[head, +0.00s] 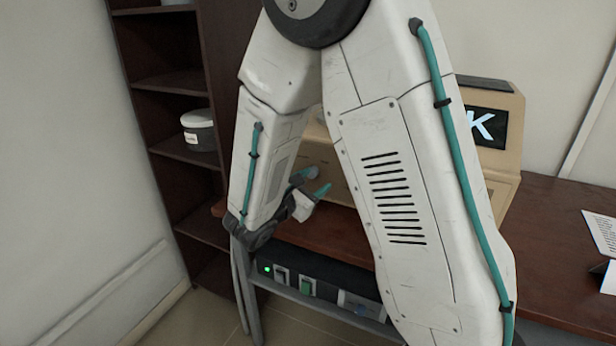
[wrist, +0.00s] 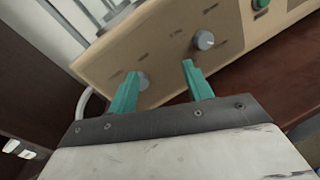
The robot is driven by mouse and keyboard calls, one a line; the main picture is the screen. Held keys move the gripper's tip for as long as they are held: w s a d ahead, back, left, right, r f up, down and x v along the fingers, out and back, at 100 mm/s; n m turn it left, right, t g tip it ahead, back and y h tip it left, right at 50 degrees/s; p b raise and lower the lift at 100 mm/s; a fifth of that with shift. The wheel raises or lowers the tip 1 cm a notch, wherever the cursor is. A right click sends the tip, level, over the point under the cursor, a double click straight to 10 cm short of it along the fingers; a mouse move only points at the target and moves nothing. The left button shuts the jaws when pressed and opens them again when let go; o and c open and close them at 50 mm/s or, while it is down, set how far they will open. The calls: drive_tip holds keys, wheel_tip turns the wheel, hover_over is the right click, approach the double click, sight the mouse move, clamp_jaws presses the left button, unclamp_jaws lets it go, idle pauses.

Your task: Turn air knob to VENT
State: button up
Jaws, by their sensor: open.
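The beige furnace (head: 327,163) stands on the brown table, mostly behind my arm in the head view. In the wrist view its tilted beige panel (wrist: 150,52) carries a grey knob (wrist: 204,41) and a second grey knob (wrist: 143,81). The panel labels are too small to read, so I cannot tell which is the air knob. My gripper (wrist: 157,80) is open, its teal fingers pointing at the panel. The second knob is beside the left finger, partly covered by it; the first lies beyond the right finger. My gripper (head: 312,184) also shows in the head view.
A dark unit (head: 330,277) with a green light and switches sits below the table top (head: 343,228). A bookcase (head: 172,117) with a lidded jar (head: 198,130) stands at left. A screen (head: 490,127) and papers (head: 603,232) are at right. A green button (wrist: 261,3) is on the panel.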

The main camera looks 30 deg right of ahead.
sight(312, 172)
drive_tip(key=w+a+f+n+t+y, duration=0.1)
drive_tip(key=w+a+f+n+t, duration=0.2)
drive_tip(key=w, duration=0.1)
drive_tip(key=x, duration=0.7)
drive_tip(key=shift+d, duration=0.35)
drive_tip(key=shift+f, duration=0.1)
drive_tip(key=c, duration=1)
